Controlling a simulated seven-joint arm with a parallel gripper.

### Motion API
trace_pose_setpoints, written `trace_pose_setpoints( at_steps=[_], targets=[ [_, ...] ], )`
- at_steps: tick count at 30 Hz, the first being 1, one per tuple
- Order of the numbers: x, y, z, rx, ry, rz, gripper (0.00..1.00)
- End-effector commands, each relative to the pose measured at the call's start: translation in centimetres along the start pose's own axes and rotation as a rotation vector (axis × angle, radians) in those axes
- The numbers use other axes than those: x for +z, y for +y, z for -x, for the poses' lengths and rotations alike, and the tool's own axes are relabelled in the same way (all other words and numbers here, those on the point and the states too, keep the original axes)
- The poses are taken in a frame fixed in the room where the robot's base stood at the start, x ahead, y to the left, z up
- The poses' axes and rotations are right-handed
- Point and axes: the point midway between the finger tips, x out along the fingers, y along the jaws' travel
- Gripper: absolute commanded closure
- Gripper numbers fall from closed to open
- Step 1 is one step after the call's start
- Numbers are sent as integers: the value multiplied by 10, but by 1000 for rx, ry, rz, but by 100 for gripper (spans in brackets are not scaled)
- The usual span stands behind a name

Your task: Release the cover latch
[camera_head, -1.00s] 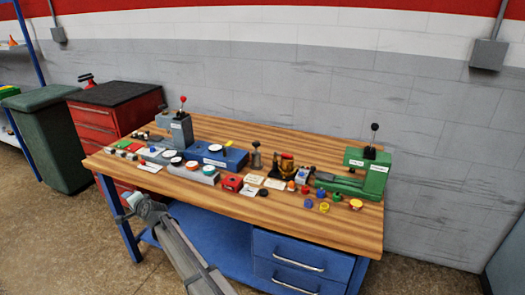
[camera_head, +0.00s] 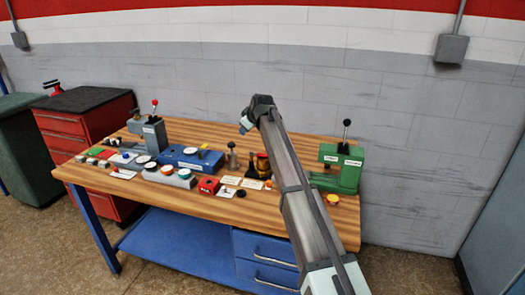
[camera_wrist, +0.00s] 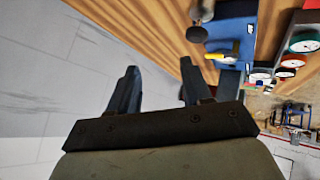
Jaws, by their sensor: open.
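I cannot tell which part is the cover latch. A blue unit (camera_head: 180,157) with a white dial and a small yellow piece (camera_head: 204,148) sits mid-table; it also shows in the wrist view (camera_wrist: 236,35), with the yellow piece (camera_wrist: 222,57). A green unit (camera_head: 345,172) with a black-knobbed lever (camera_head: 345,130) stands at the table's right end, partly hidden by my arm. A grey unit (camera_head: 154,138) with a red-knobbed lever stands at the left. My gripper (camera_head: 246,124) is raised over the table; in the wrist view its two fingers (camera_wrist: 158,64) are apart with nothing between them.
The wooden table (camera_head: 230,208) carries gauges, a red box (camera_head: 208,185), labels and small knobs along its front. A brass-coloured piece (camera_head: 263,165) stands beside my arm. A grey wall (camera_head: 400,120) rises behind. A red cabinet (camera_head: 88,125) is at left.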

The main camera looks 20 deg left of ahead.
Motion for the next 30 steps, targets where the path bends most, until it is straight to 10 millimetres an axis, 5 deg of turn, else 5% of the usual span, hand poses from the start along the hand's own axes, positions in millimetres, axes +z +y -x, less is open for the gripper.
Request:
trace_pose_setpoints(
  at_steps=[1,3,7,21,30],
  targets=[
    [7,24,2,-14,-64,48,51],
    [17,39,6,-55,-151,107,51],
    [28,52,13,-165,-302,181,51],
    [24,43,52,-503,-603,294,51],
    [41,32,37,-516,-613,296,51]
  ],
)
